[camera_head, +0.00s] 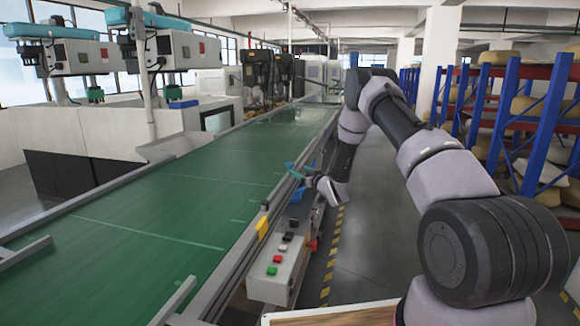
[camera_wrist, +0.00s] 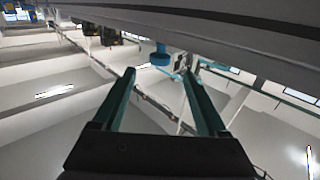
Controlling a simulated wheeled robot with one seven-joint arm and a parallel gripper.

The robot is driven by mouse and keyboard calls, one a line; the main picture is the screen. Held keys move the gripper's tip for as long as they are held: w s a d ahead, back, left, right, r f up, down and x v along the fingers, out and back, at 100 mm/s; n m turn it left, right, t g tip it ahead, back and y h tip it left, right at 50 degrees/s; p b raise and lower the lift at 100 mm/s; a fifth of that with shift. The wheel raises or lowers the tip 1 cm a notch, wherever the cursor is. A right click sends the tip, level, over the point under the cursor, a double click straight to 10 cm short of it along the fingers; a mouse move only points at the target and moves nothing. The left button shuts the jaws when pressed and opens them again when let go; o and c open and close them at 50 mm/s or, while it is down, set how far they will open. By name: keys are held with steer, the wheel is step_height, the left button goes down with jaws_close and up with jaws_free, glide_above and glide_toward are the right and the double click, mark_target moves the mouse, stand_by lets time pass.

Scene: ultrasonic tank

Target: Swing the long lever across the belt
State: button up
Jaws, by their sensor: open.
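The green belt (camera_head: 190,180) runs away from me along the left and middle of the head view. My gripper (camera_head: 300,170) is at the belt's right edge, beyond the control box, and is small there. In the wrist view my gripper (camera_wrist: 159,73) has its two teal fingers apart, with no object held between them. A blue knob-like part (camera_wrist: 160,54) shows just beyond the fingertips, apart from them as far as I can see. A blue part (camera_head: 298,195) also shows beside the gripper in the head view. I cannot tell for sure which part is the long lever.
A control box (camera_head: 275,270) with coloured buttons stands at the belt's near right side. Short grey bars (camera_head: 175,301) lie at the belt's near edges. Blue racks (camera_head: 545,120) stand at the right. The aisle floor (camera_head: 375,215) right of the belt is clear.

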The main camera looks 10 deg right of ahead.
mark_target(292, 166)
steer(key=x, duration=0.9)
steer(key=shift+w+a, duration=0.1)
jaws_close()
stand_by(1.1)
